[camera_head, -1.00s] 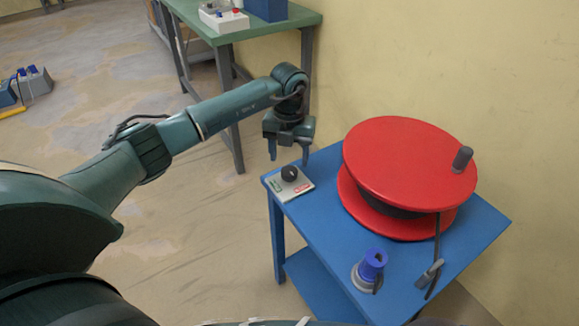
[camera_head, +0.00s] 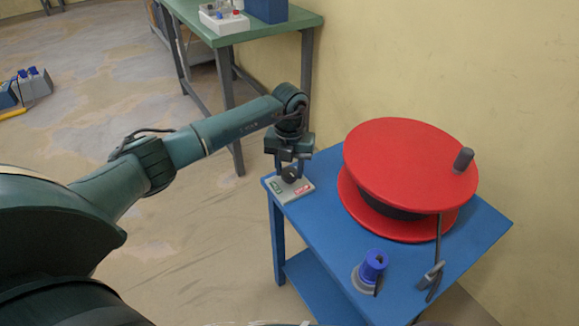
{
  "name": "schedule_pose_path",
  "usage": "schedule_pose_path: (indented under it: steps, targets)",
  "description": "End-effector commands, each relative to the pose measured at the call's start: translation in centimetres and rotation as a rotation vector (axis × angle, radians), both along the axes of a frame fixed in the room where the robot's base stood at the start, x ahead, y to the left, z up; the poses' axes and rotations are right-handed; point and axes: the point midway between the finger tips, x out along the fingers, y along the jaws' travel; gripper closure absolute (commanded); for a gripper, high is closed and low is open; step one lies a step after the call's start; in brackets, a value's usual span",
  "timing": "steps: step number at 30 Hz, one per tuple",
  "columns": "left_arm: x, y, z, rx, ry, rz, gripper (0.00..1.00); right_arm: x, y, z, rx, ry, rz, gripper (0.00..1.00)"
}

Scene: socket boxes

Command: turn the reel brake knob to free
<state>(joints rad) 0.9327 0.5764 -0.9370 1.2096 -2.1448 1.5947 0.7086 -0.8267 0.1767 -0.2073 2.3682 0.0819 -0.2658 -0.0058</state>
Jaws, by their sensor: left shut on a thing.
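The reel brake knob (camera_head: 289,175) is a small black knob on a pale plate (camera_head: 300,191) at the left corner of the blue table. The plate has a green mark on its left and a red mark on its right. My left gripper (camera_head: 289,170) points down over the plate and is shut on the knob, its fingers on either side. The knob's pointing direction is too small to tell. The red cable reel (camera_head: 410,160) stands on the same table, right of the plate. My right gripper is not in view.
The blue table (camera_head: 325,228) also holds a blue socket (camera_head: 371,268) and a grey plug (camera_head: 431,276) on the reel's black cable. A green table (camera_head: 280,28) with boxes stands behind. A yellow wall is close behind the reel. Floor at left is mostly clear.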

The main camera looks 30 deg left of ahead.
Motion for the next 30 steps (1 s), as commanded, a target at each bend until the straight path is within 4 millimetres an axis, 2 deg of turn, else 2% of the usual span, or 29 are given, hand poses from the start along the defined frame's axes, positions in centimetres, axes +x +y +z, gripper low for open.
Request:
schedule_pose_path:
  steps: [1,6,17,30]
  targets:
    - [0.01,0.0,0.03,0.0,0.0,0.0,0.72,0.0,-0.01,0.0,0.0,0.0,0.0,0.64]
    - [0.02,0.01,0.04,0.0,0.0,0.0,0.84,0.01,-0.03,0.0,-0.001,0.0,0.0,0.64]
    - [0.04,0.03,0.06,0.001,-0.002,-0.069,0.84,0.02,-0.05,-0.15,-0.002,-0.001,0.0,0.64]
    - [0.08,0.05,0.05,0.001,-0.002,-0.423,0.84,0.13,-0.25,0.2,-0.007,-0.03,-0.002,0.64]
